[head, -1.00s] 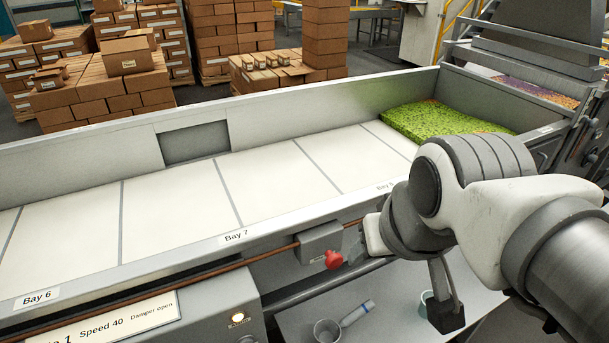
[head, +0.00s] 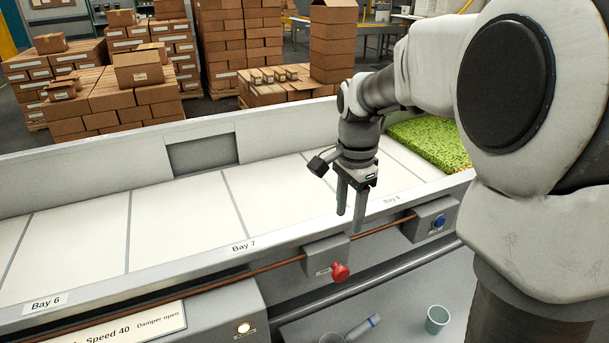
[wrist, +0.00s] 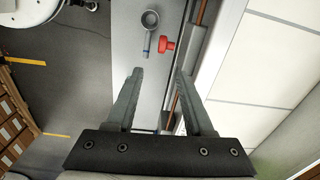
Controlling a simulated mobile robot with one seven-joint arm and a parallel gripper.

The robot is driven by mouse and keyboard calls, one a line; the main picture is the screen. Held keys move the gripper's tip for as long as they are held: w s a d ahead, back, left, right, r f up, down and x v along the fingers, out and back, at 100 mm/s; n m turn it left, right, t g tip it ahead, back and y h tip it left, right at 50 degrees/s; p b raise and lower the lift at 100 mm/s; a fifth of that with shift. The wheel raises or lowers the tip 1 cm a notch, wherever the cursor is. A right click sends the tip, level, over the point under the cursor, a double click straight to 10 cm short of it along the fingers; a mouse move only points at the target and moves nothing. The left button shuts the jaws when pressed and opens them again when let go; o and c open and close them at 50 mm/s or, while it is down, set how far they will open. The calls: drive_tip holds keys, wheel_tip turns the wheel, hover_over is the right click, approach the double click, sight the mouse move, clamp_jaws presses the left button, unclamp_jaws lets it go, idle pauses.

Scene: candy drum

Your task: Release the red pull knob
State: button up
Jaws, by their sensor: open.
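The red pull knob (head: 340,272) sticks out from a grey box (head: 326,258) on the front of the conveyor, below the Bay 7 label. My gripper (head: 350,212) points down over the conveyor's front rim, above and slightly right of the knob, and is apart from it. Its two fingers are spread with nothing between them. In the wrist view the knob (wrist: 166,45) lies beyond the fingertips, near the gap between them (wrist: 160,75). Nothing hides the knob in either view.
A brown cable (head: 230,287) runs along the conveyor front through the grey box. A box with a blue button (head: 438,221) sits to the right. Green candy (head: 430,143) lies on the belt.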

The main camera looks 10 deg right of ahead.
sight(342, 268)
drive_tip(key=shift+m, duration=0.4)
drive_tip(key=f, duration=0.6)
drive_tip(key=f+b, duration=0.1)
drive_tip(key=f, duration=0.5)
drive_tip(key=w+f+b, duration=0.1)
drive_tip(key=f, duration=0.5)
drive_tip(key=shift+f, duration=0.3)
clamp_jaws()
